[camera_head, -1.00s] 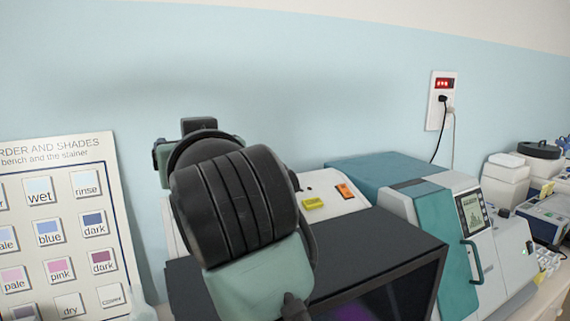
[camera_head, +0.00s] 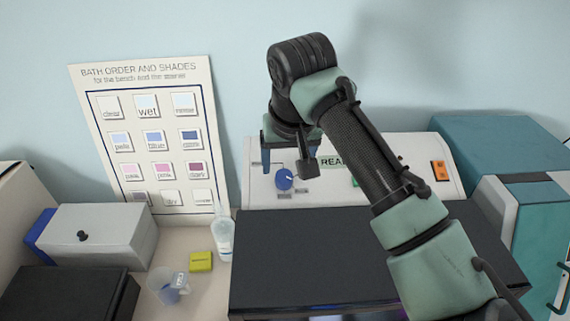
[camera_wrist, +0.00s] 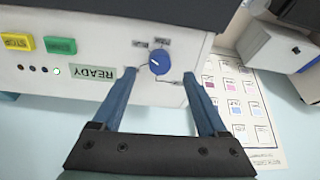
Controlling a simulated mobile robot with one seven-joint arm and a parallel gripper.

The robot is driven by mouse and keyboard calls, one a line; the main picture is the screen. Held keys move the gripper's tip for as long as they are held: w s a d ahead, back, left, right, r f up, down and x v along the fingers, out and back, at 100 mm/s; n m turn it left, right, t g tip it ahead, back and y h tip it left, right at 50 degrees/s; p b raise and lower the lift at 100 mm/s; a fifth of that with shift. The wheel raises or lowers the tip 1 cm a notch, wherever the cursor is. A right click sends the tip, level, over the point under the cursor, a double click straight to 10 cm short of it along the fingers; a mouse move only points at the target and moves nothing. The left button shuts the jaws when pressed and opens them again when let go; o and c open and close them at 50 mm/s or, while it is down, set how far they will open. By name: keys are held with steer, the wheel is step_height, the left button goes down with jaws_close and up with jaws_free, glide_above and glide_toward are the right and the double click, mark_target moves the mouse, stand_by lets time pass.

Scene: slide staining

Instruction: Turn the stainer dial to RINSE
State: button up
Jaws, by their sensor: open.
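The stainer (camera_head: 262,193) is a white console with a dark front part, standing behind the bench's front area. Its blue dial (camera_head: 284,179) has a white pointer mark and small labels around it, too small to read. In the wrist view the dial (camera_wrist: 159,63) shows upside down, beyond and between my gripper's blue fingers. My gripper (camera_wrist: 157,82) is open and empty, its fingers apart on either side of the dial; I cannot tell whether they touch it. In the head view my gripper (camera_head: 284,156) is just above the dial, partly hidden by my arm. A READY display (camera_wrist: 95,73) is beside the dial.
Green (camera_wrist: 62,45) and orange-yellow STOP (camera_wrist: 17,41) buttons are on the panel. A shade chart (camera_head: 150,135) leans on the wall at left. A bottle (camera_head: 222,236), yellow block (camera_head: 201,261), beaker (camera_head: 168,287) and white box (camera_head: 98,237) stand on the bench. A teal machine (camera_head: 500,150) is at right.

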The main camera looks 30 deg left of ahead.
mark_target(285, 177)
steer(key=p+x, duration=0.2)
steer(key=x, duration=0.3)
steer(key=shift+a+f, duration=0.15)
steer(key=shift+f, duration=0.1)
steer(key=shift+w+f, duration=0.2)
steer(key=shift+f, duration=0.05)
jaws_close()
